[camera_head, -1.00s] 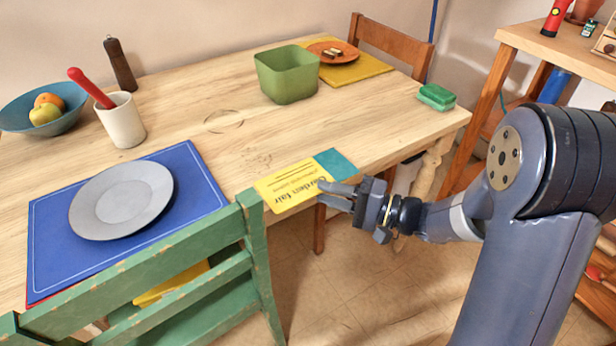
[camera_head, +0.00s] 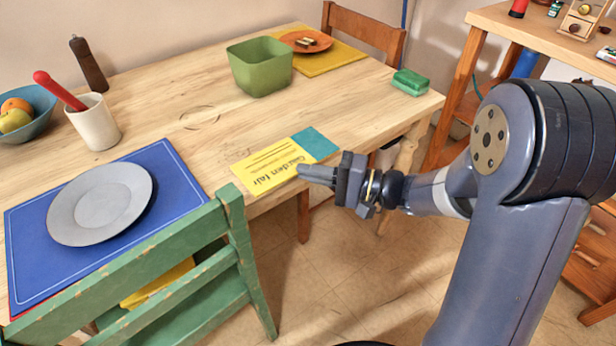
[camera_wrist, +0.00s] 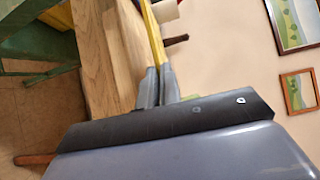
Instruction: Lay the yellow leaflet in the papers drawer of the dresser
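The yellow leaflet (camera_head: 272,168), printed with dark lettering, is at the table's front edge in the head view, beside a teal piece (camera_head: 315,143). My gripper (camera_head: 312,172) reaches in from the right, its fingers together at the leaflet's near right edge. In the wrist view the leaflet (camera_wrist: 154,36) shows edge-on as a thin yellow strip between the fingertips (camera_wrist: 158,80), which are closed on it. Whether it is clear of the tabletop I cannot tell. I cannot make out the papers drawer.
The wooden table (camera_head: 190,110) holds a blue placemat (camera_head: 45,265) with a grey plate (camera_head: 100,203), a green bin (camera_head: 260,68) and a green sponge (camera_head: 410,82). A green chair (camera_head: 160,262) stands at the front. A wooden stand (camera_head: 480,22) is at right.

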